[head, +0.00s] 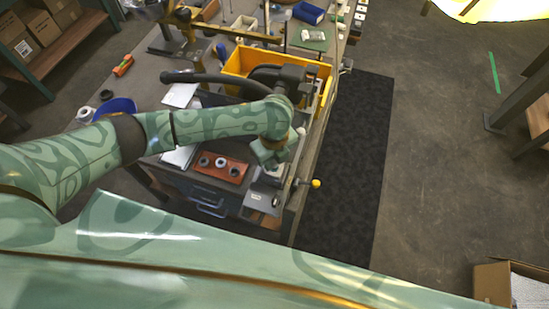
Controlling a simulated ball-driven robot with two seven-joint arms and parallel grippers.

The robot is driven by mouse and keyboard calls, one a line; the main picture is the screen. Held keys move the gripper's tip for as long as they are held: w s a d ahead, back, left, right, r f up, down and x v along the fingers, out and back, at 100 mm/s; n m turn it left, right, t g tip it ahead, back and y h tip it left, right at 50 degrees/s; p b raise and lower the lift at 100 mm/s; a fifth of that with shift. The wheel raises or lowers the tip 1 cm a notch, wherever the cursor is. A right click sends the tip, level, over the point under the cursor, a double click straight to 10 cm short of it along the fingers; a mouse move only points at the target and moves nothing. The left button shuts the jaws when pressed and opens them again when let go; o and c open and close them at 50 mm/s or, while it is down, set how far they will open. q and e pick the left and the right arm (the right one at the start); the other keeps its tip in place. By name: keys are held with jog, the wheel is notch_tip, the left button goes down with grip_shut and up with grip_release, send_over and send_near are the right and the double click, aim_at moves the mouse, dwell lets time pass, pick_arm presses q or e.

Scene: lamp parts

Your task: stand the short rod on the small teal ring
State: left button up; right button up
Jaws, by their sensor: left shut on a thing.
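My left arm reaches in from the left over the workbench. Its gripper (270,160) points down at the bench's near right part, beside a red block with several grey round pieces. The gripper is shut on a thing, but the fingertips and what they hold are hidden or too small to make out. I cannot pick out the short rod or the small teal ring; the hand and forearm cover part of the bench there. My right gripper is not in view.
The red block (221,167) lies left of the hand. A yellow bin (237,63) stands behind the arm. A blue bowl (116,106) is at the left. A yellow knob (316,183) sticks out past the bench's right edge. A dark mat (352,150) covers the floor there.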

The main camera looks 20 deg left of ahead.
pick_arm(q)
jog(key=shift+f, duration=0.6)
dwell(0.7)
jog(key=shift+f, duration=0.1)
dwell(0.4)
jog(key=o, duration=1)
jog(key=shift+f, duration=0.1)
jog(key=shift+o, duration=0.2)
notch_tip(320, 180, up, 16)
jog(key=p, duration=0.5)
